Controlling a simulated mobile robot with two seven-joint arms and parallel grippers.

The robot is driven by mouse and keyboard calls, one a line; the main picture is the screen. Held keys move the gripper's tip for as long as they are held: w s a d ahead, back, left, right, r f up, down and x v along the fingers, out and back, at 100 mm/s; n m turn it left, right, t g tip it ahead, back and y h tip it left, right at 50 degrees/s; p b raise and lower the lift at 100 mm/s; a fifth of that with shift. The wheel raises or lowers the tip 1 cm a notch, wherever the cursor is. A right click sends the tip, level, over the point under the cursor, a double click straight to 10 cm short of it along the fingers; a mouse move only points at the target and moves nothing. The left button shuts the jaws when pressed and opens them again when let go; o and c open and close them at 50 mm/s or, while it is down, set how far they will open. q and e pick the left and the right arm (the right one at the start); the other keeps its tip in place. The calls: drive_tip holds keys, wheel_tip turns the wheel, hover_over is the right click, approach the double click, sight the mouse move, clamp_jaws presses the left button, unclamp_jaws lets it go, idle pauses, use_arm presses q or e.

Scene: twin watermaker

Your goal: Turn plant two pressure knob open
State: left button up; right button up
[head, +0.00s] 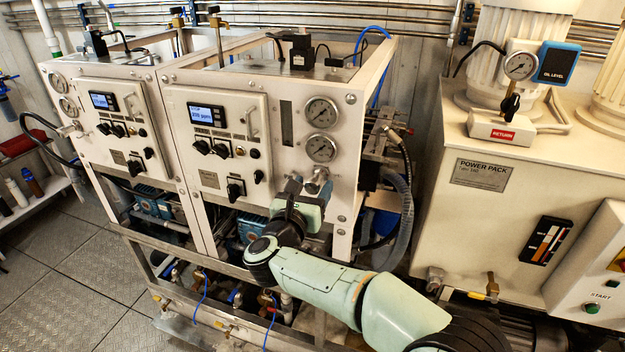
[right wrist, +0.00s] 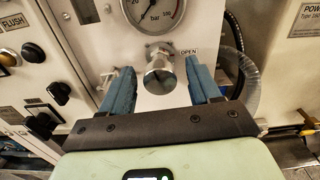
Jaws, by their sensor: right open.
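The pressure knob (head: 316,183) is a silver round knob on the front panel of the right-hand watermaker unit, below two round gauges. In the right wrist view the knob (right wrist: 160,74) sits between two blue fingers, below a bar gauge (right wrist: 153,10) and left of an "OPEN" label (right wrist: 189,51). My right gripper (head: 309,187) is open, one finger on each side of the knob. Gaps show between the knob and both fingers in the wrist view, so it is not gripped. In the head view the gripper body partly hides the knob's lower side. My left gripper is not in view.
The control panel (head: 221,140) with display and black switches is left of the knob. Grey hoses (head: 403,215) hang right of the frame. The power pack (head: 520,215) stands further right. A second unit (head: 105,125) stands left. Floor is open at lower left.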

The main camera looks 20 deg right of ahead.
drive_tip(key=shift+w+d, duration=0.25)
drive_tip(key=shift+w, duration=0.1)
drive_tip(key=shift+c, duration=0.3)
drive_tip(key=c, duration=1)
